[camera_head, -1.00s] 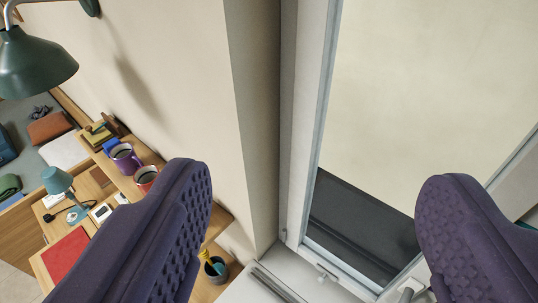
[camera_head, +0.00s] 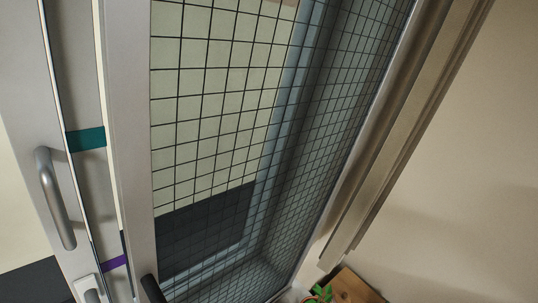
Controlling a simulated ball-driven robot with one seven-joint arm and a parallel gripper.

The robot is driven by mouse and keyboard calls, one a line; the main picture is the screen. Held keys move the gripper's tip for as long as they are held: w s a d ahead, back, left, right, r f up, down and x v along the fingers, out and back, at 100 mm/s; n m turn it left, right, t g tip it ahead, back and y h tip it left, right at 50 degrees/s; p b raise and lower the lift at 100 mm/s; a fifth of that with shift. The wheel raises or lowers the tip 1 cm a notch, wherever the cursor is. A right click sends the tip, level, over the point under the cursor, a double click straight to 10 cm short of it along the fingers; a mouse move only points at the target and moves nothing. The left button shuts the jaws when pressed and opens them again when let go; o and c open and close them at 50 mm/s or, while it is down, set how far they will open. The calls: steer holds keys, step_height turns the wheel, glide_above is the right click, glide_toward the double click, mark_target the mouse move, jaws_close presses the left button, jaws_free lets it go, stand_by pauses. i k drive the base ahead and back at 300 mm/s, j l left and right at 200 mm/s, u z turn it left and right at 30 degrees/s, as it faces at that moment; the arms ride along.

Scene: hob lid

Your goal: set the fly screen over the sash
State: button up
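The fly screen (camera_head: 215,110) is a black square mesh that fills the middle of the view. A pale grey upright (camera_head: 128,130) runs along its left side, with a dark handle (camera_head: 152,290) low down. A window sash (camera_head: 28,130) with a grey bar handle (camera_head: 55,198) stands left of the screen. The screen and this sash are apart, side by side. Behind the mesh show a pale blue-grey frame, a cream surface and a dark lower area. My gripper is out of the picture.
A teal band (camera_head: 86,139) and a purple band (camera_head: 115,262) cross the narrow gap between sash and screen. A beige wall (camera_head: 470,190) with a raised trim (camera_head: 405,130) stands at right. A wooden surface (camera_head: 352,288) and a green plant (camera_head: 322,292) are at the bottom.

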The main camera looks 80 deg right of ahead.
mark_target(126, 25)
steer(key=z, duration=1.5)
steer(key=k+l, duration=0.15)
steer(key=l, duration=0.25)
steer(key=k+l, duration=0.15)
steer(key=l, duration=0.2)
